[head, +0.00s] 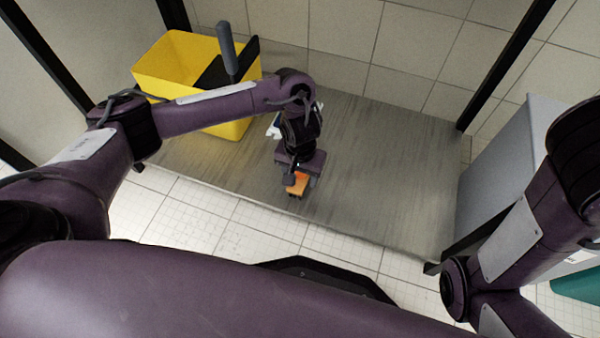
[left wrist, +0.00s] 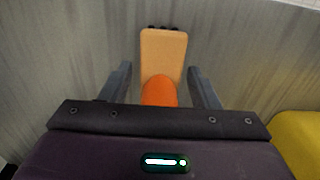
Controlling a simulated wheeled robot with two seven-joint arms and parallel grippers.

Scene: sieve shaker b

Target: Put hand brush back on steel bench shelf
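The hand brush (head: 298,184) has an orange handle and a tan block. In the left wrist view the hand brush (left wrist: 163,58) lies between the fingers, its orange end toward the palm and dark bristles just showing at the far edge. My left gripper (head: 297,181) points down over the grey steel shelf (head: 375,175). In the left wrist view my left gripper (left wrist: 162,82) is open, with a gap between each finger and the brush. I cannot tell whether the brush touches the shelf. My right arm shows at the right, but its gripper is out of view.
A yellow bucket (head: 163,72) with a dark grey handled part stands at the back left of the shelf. A small white and blue thing (head: 273,127) is partly hidden behind my left arm. A grey cabinet (head: 505,150) stands at the right. The shelf's right half is clear.

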